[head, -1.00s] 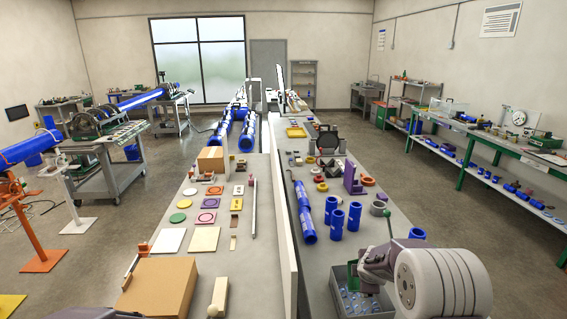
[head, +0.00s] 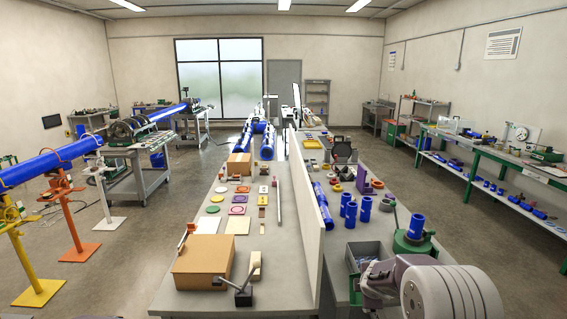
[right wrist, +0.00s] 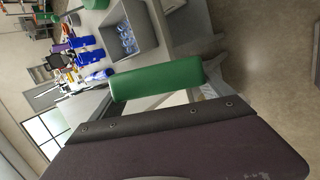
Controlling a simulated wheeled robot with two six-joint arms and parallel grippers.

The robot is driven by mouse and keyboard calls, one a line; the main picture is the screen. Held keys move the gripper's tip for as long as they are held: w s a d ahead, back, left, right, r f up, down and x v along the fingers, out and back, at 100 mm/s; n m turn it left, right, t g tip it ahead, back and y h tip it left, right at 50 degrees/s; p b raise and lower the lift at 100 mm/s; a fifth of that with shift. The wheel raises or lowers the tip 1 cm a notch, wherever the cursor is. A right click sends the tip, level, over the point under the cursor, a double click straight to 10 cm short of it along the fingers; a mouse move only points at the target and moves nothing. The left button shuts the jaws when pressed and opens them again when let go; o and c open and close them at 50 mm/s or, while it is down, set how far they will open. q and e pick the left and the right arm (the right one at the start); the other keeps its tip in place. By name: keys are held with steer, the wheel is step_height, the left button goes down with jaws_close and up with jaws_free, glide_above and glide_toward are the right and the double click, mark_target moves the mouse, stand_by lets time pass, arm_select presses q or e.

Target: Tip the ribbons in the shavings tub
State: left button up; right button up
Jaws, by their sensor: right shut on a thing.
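The grey open tub (head: 381,250) sits on the right-hand bench, with clear bluish ribbons visible inside. In the right wrist view the tub (right wrist: 148,14) lies beyond my gripper, and its ribbons (right wrist: 126,40) show as curled pieces. My right gripper (head: 368,272) is at the tub's near side and is shut on a green block-like piece (right wrist: 155,84). The piece's far shape is partly hidden, and I cannot tell whether it touches the tub. My left gripper is not in view.
Several blue pipe pieces (head: 365,209) stand behind the tub. A cardboard box (head: 203,261) sits on the left-hand bench.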

steer(key=s+a+f+n+y+b, duration=0.1)
steer(key=s+a+f+n+b, duration=0.15)
steer(key=a+f, duration=0.6)
steer(key=s+a+f+n+y+b, duration=0.2)
steer(key=s+a+f, duration=0.1)
steer(key=a, duration=1.1)
steer(key=s+a+f+m+h+b, duration=0.25)
steer(key=s+f, duration=0.25)
steer(key=s, duration=0.4)
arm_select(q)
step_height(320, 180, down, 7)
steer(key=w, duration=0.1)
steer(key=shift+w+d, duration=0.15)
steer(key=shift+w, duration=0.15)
arm_select(e)
steer(key=s+d+r+m+g+h, duration=0.1)
steer(key=s+d+m+g+h, duration=0.2)
steer(key=d+m, duration=0.4)
steer(key=shift+s+d+m+h, duration=0.3)
steer(key=shift+s+m+h, duration=0.2)
steer(key=shift+m+h, duration=0.5)
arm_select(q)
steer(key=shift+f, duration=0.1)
